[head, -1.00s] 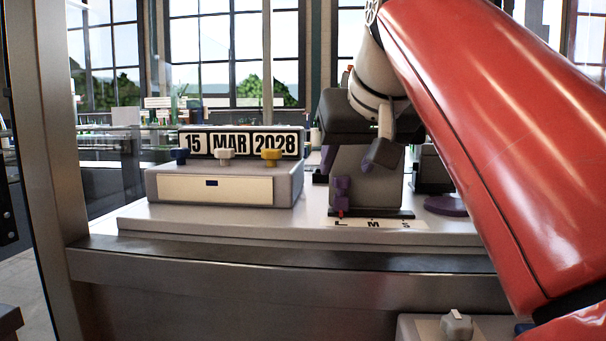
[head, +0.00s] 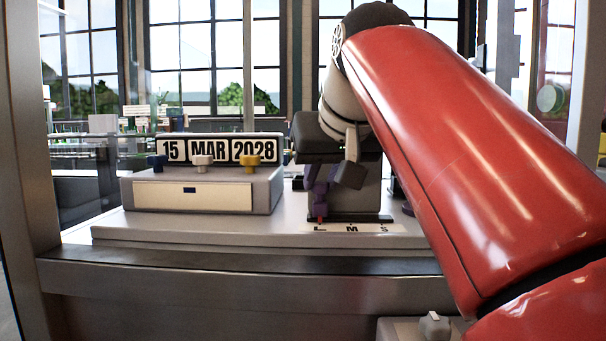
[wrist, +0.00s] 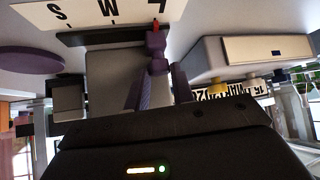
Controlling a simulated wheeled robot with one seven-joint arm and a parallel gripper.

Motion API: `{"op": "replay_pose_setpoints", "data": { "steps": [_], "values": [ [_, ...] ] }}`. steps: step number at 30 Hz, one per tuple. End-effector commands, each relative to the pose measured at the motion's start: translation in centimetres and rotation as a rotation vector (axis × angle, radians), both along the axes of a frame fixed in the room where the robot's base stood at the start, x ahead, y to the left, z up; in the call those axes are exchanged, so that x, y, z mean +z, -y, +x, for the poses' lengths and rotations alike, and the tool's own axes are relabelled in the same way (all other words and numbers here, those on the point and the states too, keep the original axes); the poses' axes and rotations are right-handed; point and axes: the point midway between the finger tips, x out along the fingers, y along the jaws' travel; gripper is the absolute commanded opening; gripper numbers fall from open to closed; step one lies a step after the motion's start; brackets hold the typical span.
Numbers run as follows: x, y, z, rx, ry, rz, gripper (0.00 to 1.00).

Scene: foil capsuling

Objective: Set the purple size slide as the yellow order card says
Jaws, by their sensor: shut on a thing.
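The purple size slide (head: 321,202) stands at the front left of a grey block on the bench. Its red pointer (head: 320,217) is at the L end of the white L, M, S scale (head: 352,229). The slide (wrist: 155,45) and red tip also show in the wrist view, where the picture is upside down, beside the L. My gripper (wrist: 158,72) is shut on the slide's upper part; in the head view its fingers (head: 328,180) partly hide that part. I see no yellow order card in these frames.
To the left stands a grey date unit (head: 200,190) reading 15 MAR 2028, with blue, white and yellow knobs. A purple disc (wrist: 30,58) lies beyond the S end. My red arm covers the right side of the head view. The bench front (head: 160,228) is clear.

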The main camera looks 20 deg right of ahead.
Motion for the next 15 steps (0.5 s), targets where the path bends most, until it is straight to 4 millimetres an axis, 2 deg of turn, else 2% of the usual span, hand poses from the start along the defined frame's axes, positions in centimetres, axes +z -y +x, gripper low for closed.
{"op": "replay_pose_setpoints", "data": {
  "steps": [5, 12, 15],
  "values": [
    [0.1, 0.9, -0.3, -0.002, 0.001, 0.001, 0.0],
    [0.2, 6.2, -2.0, -0.006, 0.0, 0.0, 0.0],
    [0.2, 7.9, -2.5, -0.004, 0.0, 0.0, 0.0]
  ]
}}
